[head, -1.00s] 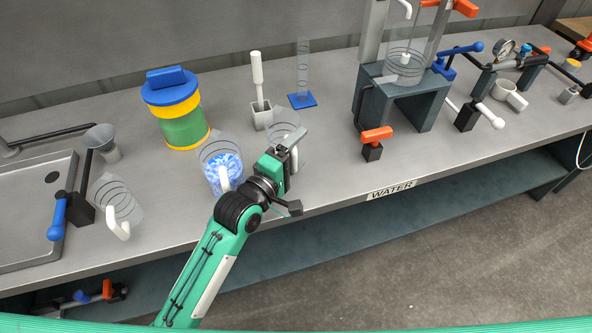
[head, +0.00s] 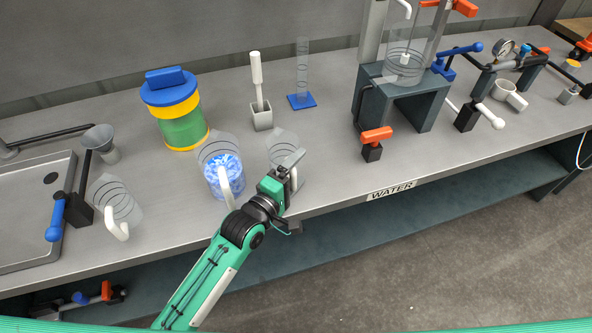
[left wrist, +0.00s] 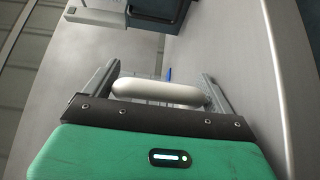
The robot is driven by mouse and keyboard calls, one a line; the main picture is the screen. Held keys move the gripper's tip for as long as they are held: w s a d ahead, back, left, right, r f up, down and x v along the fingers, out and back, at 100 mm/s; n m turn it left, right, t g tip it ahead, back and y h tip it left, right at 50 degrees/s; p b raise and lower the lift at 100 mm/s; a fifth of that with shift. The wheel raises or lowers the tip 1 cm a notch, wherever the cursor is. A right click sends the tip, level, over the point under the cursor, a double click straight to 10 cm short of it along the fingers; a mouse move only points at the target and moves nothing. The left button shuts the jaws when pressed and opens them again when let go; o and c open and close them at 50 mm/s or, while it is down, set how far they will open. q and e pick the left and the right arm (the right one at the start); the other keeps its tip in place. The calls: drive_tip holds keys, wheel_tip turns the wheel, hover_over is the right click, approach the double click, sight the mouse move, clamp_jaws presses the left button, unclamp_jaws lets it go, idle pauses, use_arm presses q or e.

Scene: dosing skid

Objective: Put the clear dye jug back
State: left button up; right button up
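A clear jug (head: 281,143) with a white handle is at my left gripper near the bench's front edge, right of the jug with blue contents. My left gripper (head: 291,160) is at its handle, and its fingers hide part of the jug. In the left wrist view the white handle (left wrist: 160,93) spans the gap between the two fingers, and the gripper (left wrist: 160,90) is shut on it. The jug looks upright and empty. I cannot tell whether its base touches the bench. My right gripper is not in view.
A jug with blue contents (head: 222,178) stands close left of the held jug. Another clear jug (head: 118,208) stands by the sink (head: 28,215). Behind are a green-and-yellow canister (head: 180,115), a brush holder (head: 261,117) and a measuring cylinder (head: 302,75).

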use_arm(q)
drive_tip(key=shift+r, duration=0.25)
drive_tip(key=shift+s+a+f, duration=0.1)
drive_tip(key=shift+s+a, duration=0.15)
drive_tip(key=shift+s, duration=0.05)
drive_tip(key=b+v, duration=0.1)
drive_tip(key=v, duration=0.9)
drive_tip(key=shift+s+a, duration=0.15)
drive_tip(key=shift+s, duration=0.2)
drive_tip(key=shift+s+a, duration=0.15)
drive_tip(key=shift+s, duration=0.05)
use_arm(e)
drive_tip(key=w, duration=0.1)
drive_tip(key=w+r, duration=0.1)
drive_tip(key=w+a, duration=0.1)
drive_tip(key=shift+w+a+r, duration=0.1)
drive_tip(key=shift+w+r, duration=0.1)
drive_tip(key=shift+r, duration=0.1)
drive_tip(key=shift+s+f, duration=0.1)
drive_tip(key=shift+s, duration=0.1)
